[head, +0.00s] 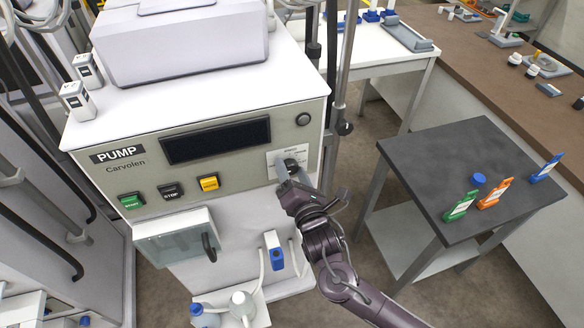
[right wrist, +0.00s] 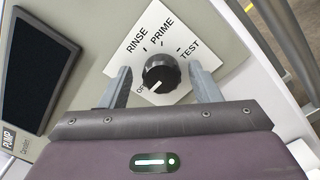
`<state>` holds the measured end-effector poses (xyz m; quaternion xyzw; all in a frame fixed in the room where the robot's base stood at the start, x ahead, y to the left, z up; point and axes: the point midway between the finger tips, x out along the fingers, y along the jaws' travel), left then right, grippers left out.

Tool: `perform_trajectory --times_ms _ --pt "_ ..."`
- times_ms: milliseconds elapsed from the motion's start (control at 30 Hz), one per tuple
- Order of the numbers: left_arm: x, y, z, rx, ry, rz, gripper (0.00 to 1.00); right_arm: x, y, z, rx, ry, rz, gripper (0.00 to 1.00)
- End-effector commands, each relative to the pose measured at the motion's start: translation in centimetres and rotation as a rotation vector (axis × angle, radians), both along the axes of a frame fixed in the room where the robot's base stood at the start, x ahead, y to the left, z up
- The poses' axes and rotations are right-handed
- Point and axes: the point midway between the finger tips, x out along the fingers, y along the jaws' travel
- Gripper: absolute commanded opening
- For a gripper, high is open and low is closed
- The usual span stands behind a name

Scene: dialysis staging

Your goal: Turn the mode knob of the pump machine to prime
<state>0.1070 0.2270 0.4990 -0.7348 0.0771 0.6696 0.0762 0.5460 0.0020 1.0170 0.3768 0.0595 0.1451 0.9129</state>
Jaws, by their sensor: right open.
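The pump machine (head: 240,135) stands at centre left with a pale front panel. Its mode knob (head: 291,164) is small, round and black, on a white label at the panel's right. In the right wrist view the knob (right wrist: 161,73) is ringed by the words OFF, RINSE, PRIME and TEST. Its white mark points down-left, towards OFF; PRIME (right wrist: 162,33) is above it. My right gripper (head: 287,178) is at the knob. In the wrist view its open fingers (right wrist: 160,68) stand on either side of the knob, with a gap at each side. My left gripper is not in view.
Green, black and yellow buttons (head: 208,183) sit left of the knob, below a dark display (head: 215,141). A clear box with a handle (head: 177,238) sticks out lower down. A pole (head: 335,90) rises just right of the machine. A dark side table (head: 420,160) stands farther right.

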Motion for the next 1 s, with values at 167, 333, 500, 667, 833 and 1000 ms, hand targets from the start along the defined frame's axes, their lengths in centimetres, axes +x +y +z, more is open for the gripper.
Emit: perform_trajectory --times_ms 167,333,500,667,833,1000 --pt "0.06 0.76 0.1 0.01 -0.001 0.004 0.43 0.43 0.14 -0.03 0.0 0.001 0.001 0.57" --pt "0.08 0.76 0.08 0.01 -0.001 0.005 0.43 0.41 0.12 -0.04 0.001 0.001 0.001 0.54" --pt "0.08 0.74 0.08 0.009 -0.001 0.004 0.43 0.39 0.11 -0.04 0.001 0.0 0.0 0.32" --pt "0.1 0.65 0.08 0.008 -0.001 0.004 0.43 0.39 0.12 -0.04 0.001 0.001 0.001 0.12" --pt "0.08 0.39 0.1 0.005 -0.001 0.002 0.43 0.39 0.11 -0.03 0.008 0.003 0.001 0.12" --pt "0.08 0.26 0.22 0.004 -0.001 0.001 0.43 0.41 0.1 -0.02 0.052 0.018 -0.001 0.12"
